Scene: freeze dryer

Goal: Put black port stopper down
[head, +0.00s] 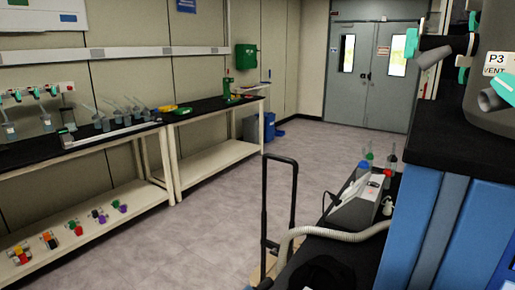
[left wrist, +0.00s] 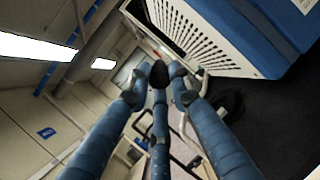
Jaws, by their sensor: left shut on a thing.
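In the left wrist view the three blue fingers of my left gripper (left wrist: 159,84) reach forward and close in toward each other. A small dark rounded thing, which looks like the black port stopper (left wrist: 160,71), is held between their tips. The fingers hide part of it, and its lower end is hard to make out. My grippers do not show in the head view, and my right gripper is in neither view.
A black-topped blue bench (head: 455,140) bears a grey vessel with ports (head: 490,60) at right. A grey device with a pale hose (head: 360,205) stands below it. Benches with glassware (head: 100,118) line the left wall; coloured parts (head: 75,228) lie on the lower shelf.

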